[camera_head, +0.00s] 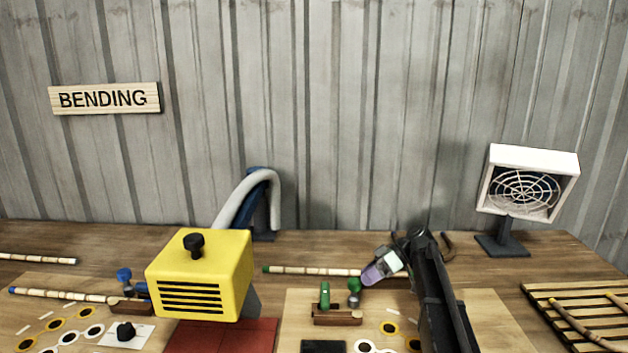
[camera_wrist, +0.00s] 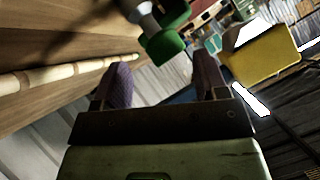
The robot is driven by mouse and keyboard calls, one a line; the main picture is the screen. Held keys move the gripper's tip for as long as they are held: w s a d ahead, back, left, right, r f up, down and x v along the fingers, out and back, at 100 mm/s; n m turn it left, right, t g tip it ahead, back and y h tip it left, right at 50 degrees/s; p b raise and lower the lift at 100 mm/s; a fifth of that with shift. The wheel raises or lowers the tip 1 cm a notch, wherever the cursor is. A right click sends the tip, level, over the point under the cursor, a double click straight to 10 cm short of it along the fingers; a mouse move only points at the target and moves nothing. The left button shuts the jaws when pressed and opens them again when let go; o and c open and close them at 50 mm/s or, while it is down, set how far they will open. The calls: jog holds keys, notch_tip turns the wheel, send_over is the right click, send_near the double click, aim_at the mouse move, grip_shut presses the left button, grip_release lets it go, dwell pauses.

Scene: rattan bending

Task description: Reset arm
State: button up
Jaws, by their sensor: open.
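My gripper (camera_head: 368,280) hangs over the right half of the bench, its purple fingers tilted down to the left. In the wrist view my gripper (camera_wrist: 163,75) shows two fingers set apart with nothing held between them. A green knob (camera_head: 354,284) on a grey post stands close to the fingertips in the head view. It also shows just beyond the fingers in the wrist view (camera_wrist: 163,48). I cannot tell whether they touch. A rattan pole with a green end (camera_head: 310,270) lies on the bench behind, partly hidden by my gripper.
A yellow box with a black knob (camera_head: 200,275) stands left of centre. A blue and grey curved pipe (camera_head: 245,200) is behind it. A white fan (camera_head: 526,183) stands at the back right. A slatted rack (camera_head: 580,315) is at the right. A blue-ended pole (camera_head: 60,295) lies left.

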jog(key=s+f+m+h, duration=0.1)
jog(key=s+m, duration=0.2)
jog(key=s, duration=0.1)
jog(key=s+f+m+h+p, duration=0.1)
jog(key=s+m+h, duration=0.1)
jog(key=s+m, duration=0.1)
jog(key=s+d+f+m+t+h, duration=0.1)
jog(key=s+f+m+h, duration=0.1)
jog(key=s, duration=0.3)
jog(key=shift+s+m+p, duration=0.3)
jog(key=shift+m, duration=0.3)
jog(key=s+m+h, duration=0.1)
jog(key=s, duration=0.3)
jog(key=s+d+m+h+p, duration=0.1)
jog(key=s+m+h, duration=0.1)
jog(key=s, duration=0.1)
jog(key=s+m+t+h+p, duration=0.1)
jog(key=s, duration=0.3)
jog(key=shift+s+d+r+m+h, duration=0.1)
jog(key=shift+s+d+m+h, duration=0.2)
jog(key=shift+s+d+h, duration=0.1)
jog(key=shift+h, duration=0.6)
jog(key=s, duration=0.1)
jog(key=s+p, duration=0.1)
jog(key=s, duration=0.1)
jog(key=s+r, duration=0.1)
jog(key=s, duration=0.1)
jog(key=shift+a, duration=0.3)
jog(key=shift+w+a+r, duration=0.15)
jog(key=shift+w+a, duration=0.1)
